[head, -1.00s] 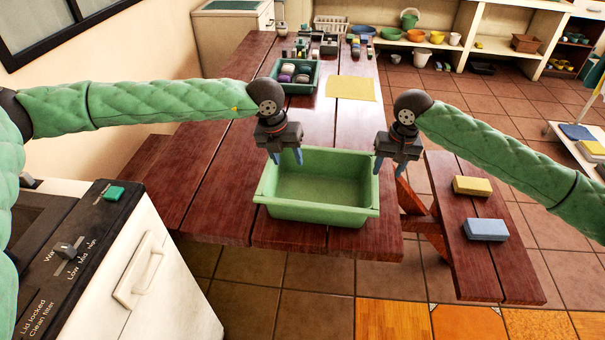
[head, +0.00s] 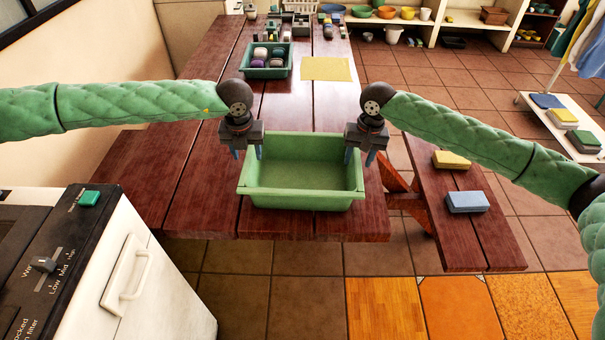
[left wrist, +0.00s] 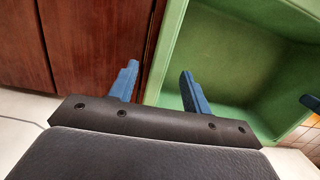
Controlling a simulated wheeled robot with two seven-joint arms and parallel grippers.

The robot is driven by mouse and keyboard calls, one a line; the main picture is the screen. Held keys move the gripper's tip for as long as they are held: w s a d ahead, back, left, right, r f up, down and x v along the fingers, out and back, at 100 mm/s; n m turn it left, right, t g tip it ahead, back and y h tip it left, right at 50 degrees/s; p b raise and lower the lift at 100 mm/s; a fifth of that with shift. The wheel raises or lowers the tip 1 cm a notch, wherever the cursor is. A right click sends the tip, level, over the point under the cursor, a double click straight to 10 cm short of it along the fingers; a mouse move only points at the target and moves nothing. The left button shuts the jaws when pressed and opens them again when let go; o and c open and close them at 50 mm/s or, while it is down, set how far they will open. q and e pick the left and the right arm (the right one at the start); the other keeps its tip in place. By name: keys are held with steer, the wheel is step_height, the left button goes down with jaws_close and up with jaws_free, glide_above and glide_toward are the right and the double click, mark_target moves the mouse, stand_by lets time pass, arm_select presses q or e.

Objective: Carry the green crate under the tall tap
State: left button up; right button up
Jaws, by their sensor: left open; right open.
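The green crate (head: 300,200) stands empty and upright on the red-brown wooden table, close to its front edge. My left gripper (head: 247,154) is open at the crate's left wall. In the left wrist view, one finger of the left gripper (left wrist: 158,85) is over the table outside the crate (left wrist: 232,50), the other over its inside, with the rim between them. My right gripper (head: 359,157) is open at the crate's right wall, one finger on each side of it as seen from the head. Contact cannot be told. No tall tap is in view.
A dark green tray of round items (head: 266,72) and a yellow cloth (head: 327,69) lie farther back on the table (head: 190,190). A white appliance (head: 160,290) stands at the left. A bench with a yellow sponge (head: 451,160) and a blue sponge (head: 467,202) is at the right.

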mark_target(248, 159)
arm_select(q)
steer(key=shift+w+f, duration=0.2)
steer(key=shift+f, duration=1.65)
arm_select(e)
steer(key=shift+a+f, duration=0.2)
steer(key=shift+f, duration=1.65)
arm_select(q)
jaws_close()
arm_select(e)
jaws_close()
